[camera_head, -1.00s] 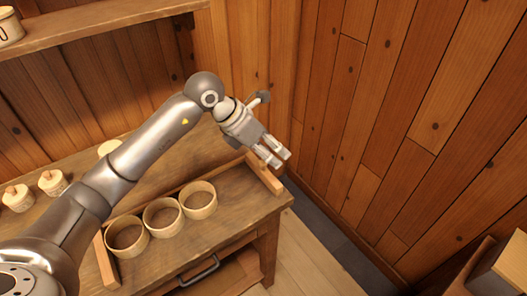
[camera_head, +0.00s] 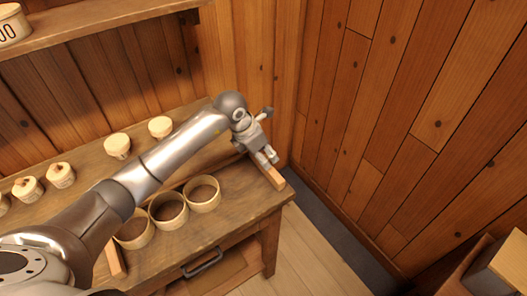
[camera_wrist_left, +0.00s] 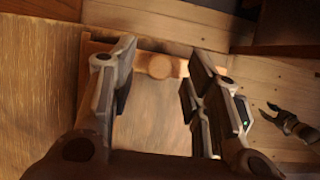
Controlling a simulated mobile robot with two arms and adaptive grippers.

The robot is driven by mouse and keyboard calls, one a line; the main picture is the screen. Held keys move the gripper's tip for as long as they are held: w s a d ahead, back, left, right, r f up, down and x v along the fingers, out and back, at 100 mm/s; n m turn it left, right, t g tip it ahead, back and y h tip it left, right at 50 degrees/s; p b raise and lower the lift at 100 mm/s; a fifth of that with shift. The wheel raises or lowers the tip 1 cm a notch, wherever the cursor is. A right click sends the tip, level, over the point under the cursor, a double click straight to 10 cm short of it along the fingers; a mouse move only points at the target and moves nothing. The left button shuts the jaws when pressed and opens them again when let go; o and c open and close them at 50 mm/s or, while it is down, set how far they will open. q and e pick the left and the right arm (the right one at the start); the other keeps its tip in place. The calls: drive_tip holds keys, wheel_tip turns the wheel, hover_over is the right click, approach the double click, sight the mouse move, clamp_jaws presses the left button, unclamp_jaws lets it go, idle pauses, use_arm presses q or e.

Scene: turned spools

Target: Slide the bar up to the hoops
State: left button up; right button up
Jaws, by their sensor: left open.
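Three round, open wooden hoops (camera_head: 168,210) stand side by side on the wooden table. A short wooden bar (camera_head: 277,179) lies along the table's right end, apart from the hoops. My left gripper (camera_head: 268,159) is over that bar, its fingers pointing down and hiding part of it. In the left wrist view the gripper (camera_wrist_left: 157,95) is open, with blurred pale wood between its fingers. I cannot tell there whether the fingers touch the bar. A dark jointed shape (camera_wrist_left: 285,120) at the right of that view looks like my right gripper; its jaws are unclear.
Another wooden strip (camera_head: 115,258) lies left of the hoops. Several pale turned spools (camera_head: 117,146) stand toward the table's back and left. Between the hoops and the right-hand bar the tabletop is clear. A plank wall (camera_head: 400,110) rises right of the table.

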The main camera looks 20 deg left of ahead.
use_arm(q)
drive_tip(key=shift+f, duration=0.2)
drive_tip(key=shift+c, duration=0.2)
clamp_jaws()
drive_tip(key=shift+s+a, duration=0.15)
drive_tip(key=shift+a, duration=0.05)
drive_tip(key=s+a, duration=0.2)
drive_tip(key=s, duration=0.1)
drive_tip(key=s+a+b, duration=0.1)
drive_tip(key=s+a, duration=0.4)
drive_tip(key=shift+s+b, duration=0.35)
drive_tip(key=shift+b, duration=0.05)
drive_tip(key=shift+s+a, duration=0.35)
drive_tip(key=shift+s, duration=0.2)
drive_tip(key=shift+s+a+r, duration=0.1)
drive_tip(key=shift+s+a, duration=0.15)
drive_tip(key=shift+s, duration=0.05)
use_arm(e)
drive_tip(key=shift+s+a+f, duration=0.7)
drive_tip(key=shift+a+f, duration=0.05)
drive_tip(key=shift+f, duration=0.25)
